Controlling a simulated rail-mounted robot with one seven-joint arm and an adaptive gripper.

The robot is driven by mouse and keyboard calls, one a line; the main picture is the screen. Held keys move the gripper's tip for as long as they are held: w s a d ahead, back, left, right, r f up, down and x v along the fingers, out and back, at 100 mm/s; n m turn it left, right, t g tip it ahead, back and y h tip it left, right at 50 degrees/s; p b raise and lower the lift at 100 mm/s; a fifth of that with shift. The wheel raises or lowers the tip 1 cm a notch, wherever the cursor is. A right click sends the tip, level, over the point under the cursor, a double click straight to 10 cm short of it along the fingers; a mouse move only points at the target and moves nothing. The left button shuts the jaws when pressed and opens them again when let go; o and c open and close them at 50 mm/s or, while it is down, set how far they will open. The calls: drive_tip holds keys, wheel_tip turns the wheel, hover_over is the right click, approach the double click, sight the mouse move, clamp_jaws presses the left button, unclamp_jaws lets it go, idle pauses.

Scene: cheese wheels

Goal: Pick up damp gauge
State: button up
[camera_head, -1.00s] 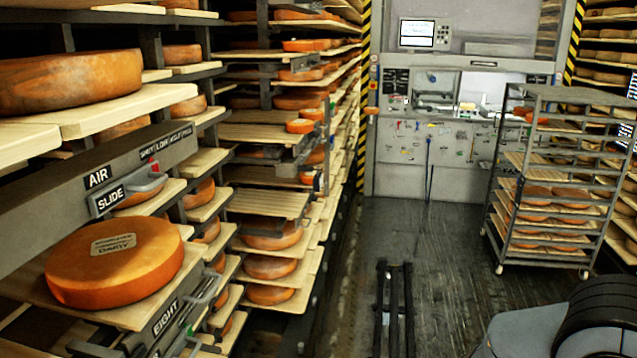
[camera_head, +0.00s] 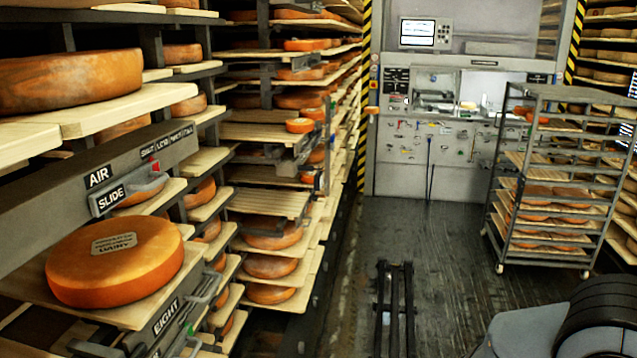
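I cannot pick out a damp gauge for certain in the head view. Small tools, too small to tell apart, hang on the grey back wall panel (camera_head: 440,145). A screen unit (camera_head: 425,33) is mounted above them. My gripper is not recognisable in view.
A wheeled rack (camera_head: 501,215) stands at the right. Dark floor (camera_head: 450,260) is open in the middle, with black bars (camera_head: 395,310) in front.

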drive_tip(key=o, duration=1.2)
drive_tip(key=shift+w, duration=0.1)
